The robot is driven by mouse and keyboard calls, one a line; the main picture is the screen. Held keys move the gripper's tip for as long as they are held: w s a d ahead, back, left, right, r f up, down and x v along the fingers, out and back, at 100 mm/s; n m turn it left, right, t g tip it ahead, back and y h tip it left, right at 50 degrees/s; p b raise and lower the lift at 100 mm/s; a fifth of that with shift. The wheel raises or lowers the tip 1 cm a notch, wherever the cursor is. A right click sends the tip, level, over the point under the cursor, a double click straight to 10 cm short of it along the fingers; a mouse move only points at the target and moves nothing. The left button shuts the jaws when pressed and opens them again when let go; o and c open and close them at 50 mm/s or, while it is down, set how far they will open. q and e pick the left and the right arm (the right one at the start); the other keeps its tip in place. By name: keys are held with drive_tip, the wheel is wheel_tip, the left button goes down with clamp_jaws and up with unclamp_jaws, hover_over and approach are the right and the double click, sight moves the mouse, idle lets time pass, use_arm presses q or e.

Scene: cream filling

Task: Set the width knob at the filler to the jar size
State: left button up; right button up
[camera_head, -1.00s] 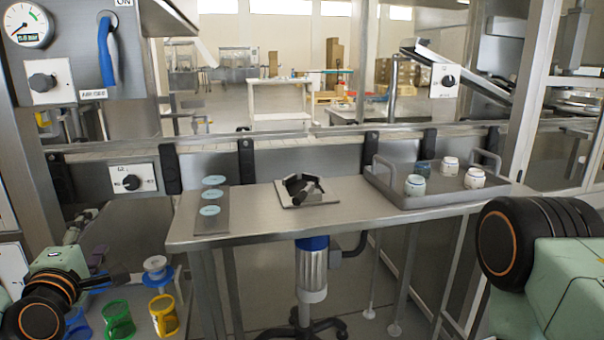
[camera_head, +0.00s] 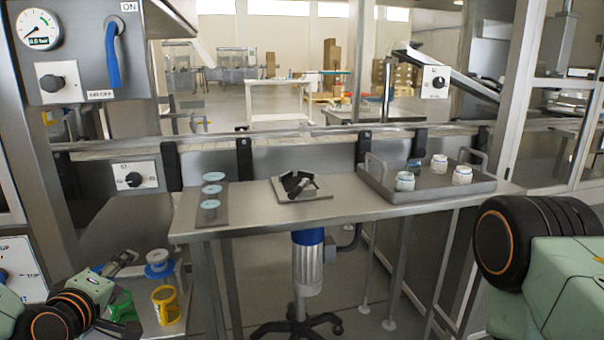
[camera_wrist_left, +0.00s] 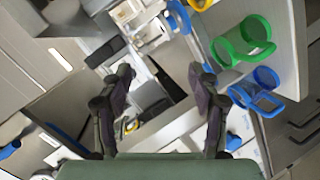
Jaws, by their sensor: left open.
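Several knobs on white plates are in the head view: one (camera_head: 133,180) low on the rail at left, one (camera_head: 53,83) under the gauge, one (camera_head: 438,82) at upper right, and one (camera_head: 4,276) at the lower left edge. I cannot tell from the labels which is the width knob. Several small jars (camera_head: 462,175) stand in a grey tray (camera_head: 425,192) on the steel table. My left gripper (camera_head: 128,262) is low at left, below the rail knob and apart from it. In the left wrist view its fingers (camera_wrist_left: 160,97) are spread, with nothing between them. My right gripper is out of view.
A steel table (camera_head: 270,215) holds a strip of light-blue discs (camera_head: 212,190) and a dark fixture (camera_head: 299,185). A yellow cup (camera_head: 165,305), a green cup (camera_head: 122,308) and a blue-and-white spool (camera_head: 159,262) are near my left arm. A blue lever (camera_head: 112,55) is on the gauge panel.

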use_arm(q)
drive_tip(key=s+d+f+m+g+h+p, duration=0.1)
drive_tip(key=s+d+f+m+g, duration=0.3)
drive_tip(key=s+f, duration=0.25)
drive_tip(key=s+d+f+m+g+h+p, duration=0.1)
drive_tip(key=s+d+f+m+g+p, duration=0.2)
drive_tip(key=s+f, duration=0.35)
drive_tip(key=s+d+f+m+g+p, duration=0.1)
drive_tip(key=s+d+f+m+g, duration=0.1)
drive_tip(key=s, duration=0.9)
drive_tip(key=s+d+f+m+g+p, duration=0.1)
drive_tip(key=s+f+m+g, duration=0.3)
drive_tip(key=s+f, duration=0.3)
drive_tip(key=s+g, duration=0.1)
drive_tip(key=s, duration=0.3)
drive_tip(key=shift+d, duration=0.4)
